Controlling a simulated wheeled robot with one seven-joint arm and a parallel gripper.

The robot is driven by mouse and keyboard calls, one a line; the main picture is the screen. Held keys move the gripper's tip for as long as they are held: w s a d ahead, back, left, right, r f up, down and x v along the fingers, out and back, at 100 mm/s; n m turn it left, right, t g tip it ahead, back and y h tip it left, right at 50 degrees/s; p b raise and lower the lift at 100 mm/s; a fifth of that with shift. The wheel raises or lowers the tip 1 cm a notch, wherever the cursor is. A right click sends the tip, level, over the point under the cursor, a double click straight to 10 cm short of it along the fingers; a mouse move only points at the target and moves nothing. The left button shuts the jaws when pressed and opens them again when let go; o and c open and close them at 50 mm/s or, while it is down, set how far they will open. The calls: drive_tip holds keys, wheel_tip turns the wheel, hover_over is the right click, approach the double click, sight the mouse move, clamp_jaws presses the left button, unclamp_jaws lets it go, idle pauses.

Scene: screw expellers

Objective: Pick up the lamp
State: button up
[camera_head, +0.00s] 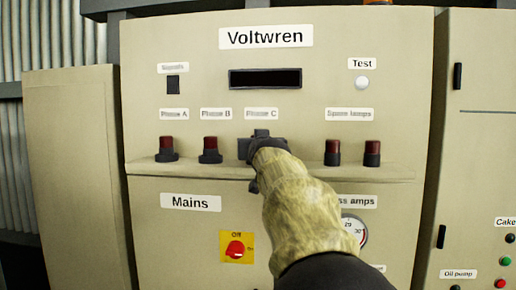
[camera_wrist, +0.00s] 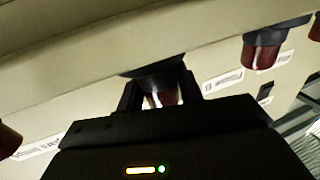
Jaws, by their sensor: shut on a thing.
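My gripper (camera_head: 262,142) is at the Phase C place on the cabinet's ledge. In the wrist view my gripper (camera_wrist: 160,92) is shut on a dark red lamp (camera_wrist: 163,96) with a dark collar, its two fingers on either side. My gripper and arm hide this lamp in the head view. To the left, red lamps with dark bases stand under Phase A (camera_head: 166,148) and Phase B (camera_head: 210,150). Two spare lamps (camera_head: 332,152) (camera_head: 372,153) stand to the right under the "Spare lamps" label. I cannot tell whether the held lamp touches the ledge.
The beige Voltwren cabinet (camera_head: 150,80) has a narrow ledge (camera_head: 145,168) under the lamps. Below are a red Mains switch (camera_head: 236,248) on a yellow plate and a dial (camera_head: 354,228) partly behind my arm. A neighbouring lamp (camera_wrist: 262,52) shows close by in the wrist view.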

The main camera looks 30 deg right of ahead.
drive_tip(key=shift+r, duration=1.55)
drive_tip(key=shift+b+v, duration=0.9)
drive_tip(key=shift+v, duration=0.05)
drive_tip(key=b+v, duration=1.2)
drive_tip(key=v, duration=0.4)
drive_tip(key=shift+s, duration=0.2)
drive_tip(key=shift+f, duration=0.1)
